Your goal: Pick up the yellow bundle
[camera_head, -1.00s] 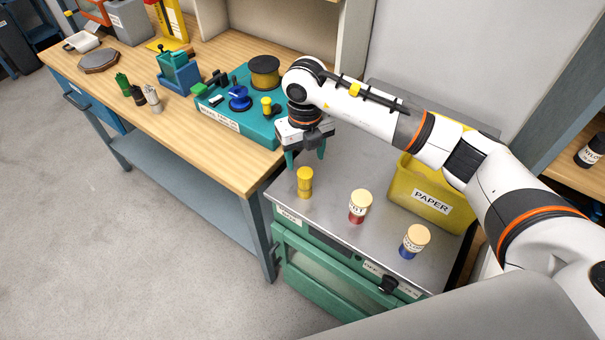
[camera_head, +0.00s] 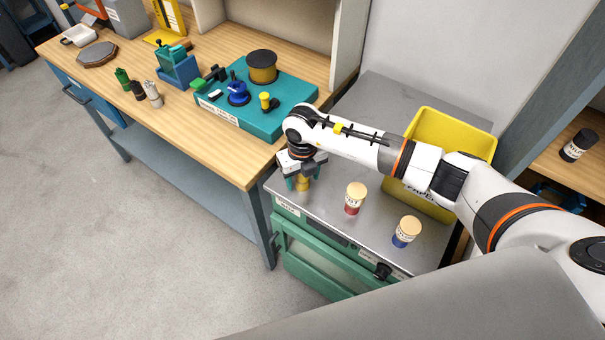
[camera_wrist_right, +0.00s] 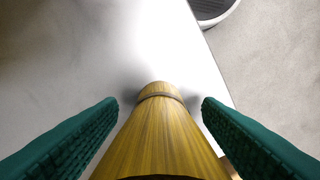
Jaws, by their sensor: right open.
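The yellow bundle (camera_head: 303,184) stands upright on the grey metal top of the green cabinet, near its left corner. In the right wrist view the bundle (camera_wrist_right: 160,135) is a ribbed yellow cylinder with a dark band around it. My right gripper (camera_head: 304,185) is open, with its green fingers pointing down around the bundle. In the right wrist view the right gripper (camera_wrist_right: 160,108) has one finger on each side of the bundle, with gaps visible near the fingertips. The upper part of the bundle is hidden by the gripper in the head view. My left gripper is not in view.
A wooden workbench (camera_head: 215,140) with a teal board (camera_head: 285,103) is at left.

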